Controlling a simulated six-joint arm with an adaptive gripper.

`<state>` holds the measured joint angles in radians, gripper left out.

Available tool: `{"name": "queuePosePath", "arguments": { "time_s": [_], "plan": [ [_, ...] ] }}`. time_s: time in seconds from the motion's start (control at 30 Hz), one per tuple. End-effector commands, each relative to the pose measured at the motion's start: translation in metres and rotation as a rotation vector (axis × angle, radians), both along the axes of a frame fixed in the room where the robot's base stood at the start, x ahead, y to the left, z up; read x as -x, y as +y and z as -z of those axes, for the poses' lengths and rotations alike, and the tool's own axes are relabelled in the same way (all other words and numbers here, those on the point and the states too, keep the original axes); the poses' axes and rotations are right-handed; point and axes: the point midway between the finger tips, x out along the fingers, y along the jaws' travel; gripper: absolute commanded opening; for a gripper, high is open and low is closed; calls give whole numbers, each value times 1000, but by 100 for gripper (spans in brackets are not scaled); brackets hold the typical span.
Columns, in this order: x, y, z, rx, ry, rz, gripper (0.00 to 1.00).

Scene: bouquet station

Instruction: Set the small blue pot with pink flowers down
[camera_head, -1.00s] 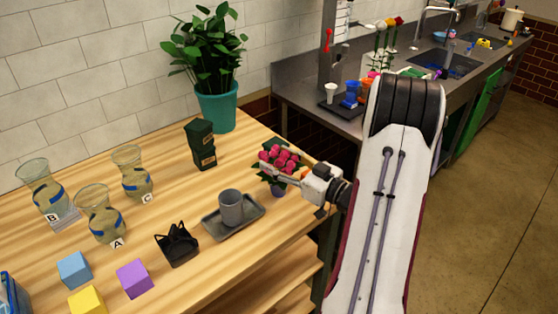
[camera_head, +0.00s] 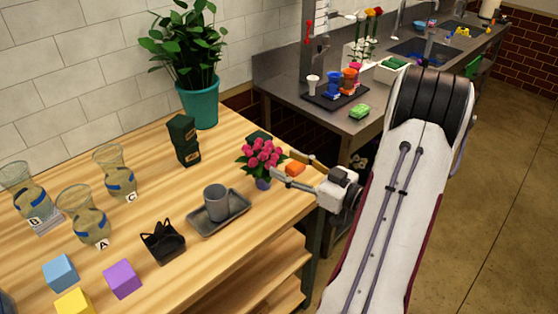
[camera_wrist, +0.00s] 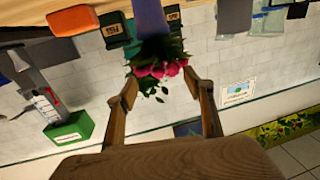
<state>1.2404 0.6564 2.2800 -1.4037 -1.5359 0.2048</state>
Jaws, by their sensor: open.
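The small blue pot (camera_head: 263,184) with pink flowers (camera_head: 262,157) appears to stand upright on the wooden table, near its right edge. My gripper (camera_head: 290,164) is open and empty just right of the pot, with its fingers pointing toward it. The wrist view is upside down. There the pot (camera_wrist: 150,18) and its pink flowers (camera_wrist: 155,68) show beyond the open gripper (camera_wrist: 160,80), with a gap between the two fingers. The pot's base is cut off at the top of the wrist view.
An orange block (camera_head: 294,169) lies close behind the fingers. A grey tray (camera_head: 238,211) holding a grey cup (camera_head: 216,202) is in front-left of the pot. Dark green boxes (camera_head: 184,140) and a large teal planter (camera_head: 200,106) stand behind.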

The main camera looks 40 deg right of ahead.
Motion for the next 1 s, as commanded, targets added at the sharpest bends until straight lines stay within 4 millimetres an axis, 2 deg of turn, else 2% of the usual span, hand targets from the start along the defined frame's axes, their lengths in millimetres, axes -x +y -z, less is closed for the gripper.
{"name": "queuePosePath", "arguments": {
  "time_s": [0.2, 0.4, 1.0],
  "plan": [
    [22, -4, 0, 0, -1, 2, 52],
    [32, -5, 0, 0, 0, 1, 52],
    [33, -5, 0, 0, 0, -1, 52]
  ]
}}
